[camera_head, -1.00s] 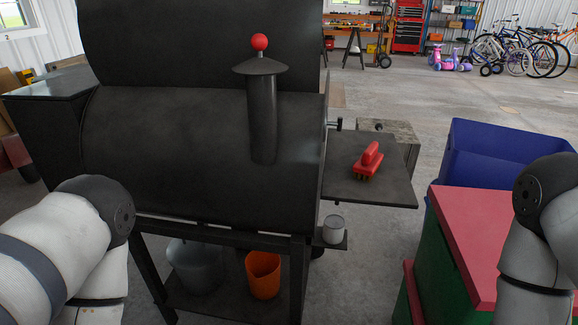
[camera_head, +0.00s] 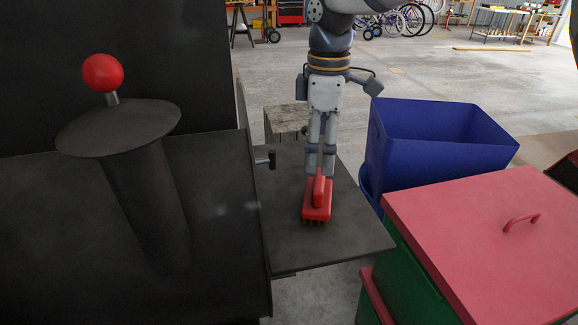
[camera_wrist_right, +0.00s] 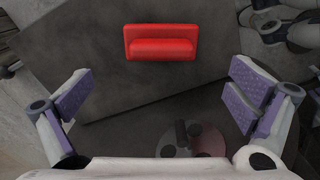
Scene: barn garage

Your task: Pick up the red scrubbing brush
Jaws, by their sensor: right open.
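The red scrubbing brush (camera_head: 317,203) lies bristles down on the dark side shelf (camera_head: 345,243) of the smoker, its raised handle facing up. In the right wrist view the brush (camera_wrist_right: 161,43) shows from above near the top, ahead of the fingers. My right gripper (camera_head: 320,174) points down over the shelf, just behind the brush in the head view. In the wrist view its purple-padded fingers (camera_wrist_right: 160,103) are spread wide with nothing between them. Whether a finger touches the brush I cannot tell. My left gripper is not in view.
The black smoker (camera_head: 120,230) with its chimney and red ball (camera_head: 102,73) fills the left. A blue bin (camera_head: 440,135) and a green box with a red lid (camera_head: 480,230) stand right of the shelf. A short side handle (camera_head: 265,160) sticks out near the shelf.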

